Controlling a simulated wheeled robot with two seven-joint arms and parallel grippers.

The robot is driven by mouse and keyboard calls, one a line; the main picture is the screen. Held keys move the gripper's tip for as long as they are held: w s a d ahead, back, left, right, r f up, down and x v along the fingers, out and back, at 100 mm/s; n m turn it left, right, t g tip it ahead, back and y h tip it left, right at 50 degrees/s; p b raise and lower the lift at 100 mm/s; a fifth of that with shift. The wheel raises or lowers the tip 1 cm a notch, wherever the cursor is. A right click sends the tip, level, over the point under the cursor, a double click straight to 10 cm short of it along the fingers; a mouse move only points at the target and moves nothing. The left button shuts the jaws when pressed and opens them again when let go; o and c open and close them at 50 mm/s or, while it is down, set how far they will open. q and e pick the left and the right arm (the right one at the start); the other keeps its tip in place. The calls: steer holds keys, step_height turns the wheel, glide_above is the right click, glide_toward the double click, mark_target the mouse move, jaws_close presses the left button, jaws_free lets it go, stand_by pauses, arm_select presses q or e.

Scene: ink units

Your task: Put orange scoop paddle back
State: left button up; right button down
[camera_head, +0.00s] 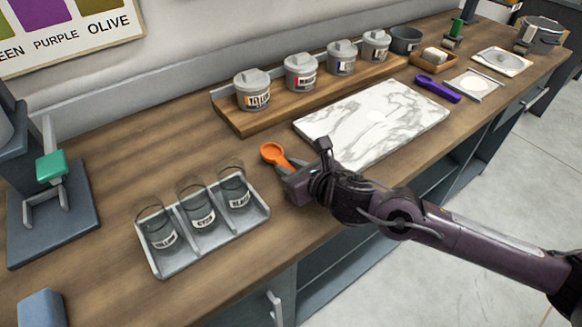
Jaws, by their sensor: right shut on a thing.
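The orange scoop paddle (274,153) is at the middle of the counter. Its round bowl points up and left, and its handle runs into the jaws of my right gripper (293,178). My right gripper is shut on the handle, beside the left front corner of the marble slab. The gripper and wrist hide the end of the handle. I cannot tell whether the paddle touches the counter. My left gripper is not in view.
A grey tray (151,264) with three labelled glass jars stands left of my gripper. A wooden rack (233,120) holds several lidded canisters behind. The marble slab (345,113) lies right, with a purple scoop (437,89) beyond it. A grey-blue stand (75,228) stands far left.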

steer(key=c, duration=1.2)
jaws_free()
steer(key=shift+c, duration=0.2)
steer(key=shift+r, duration=0.1)
steer(key=shift+s+d, duration=0.25)
steer(key=b+v, duration=0.1)
steer(key=v, duration=1)
steer(key=shift+s+r, duration=0.1)
steer(key=shift+s, duration=0.05)
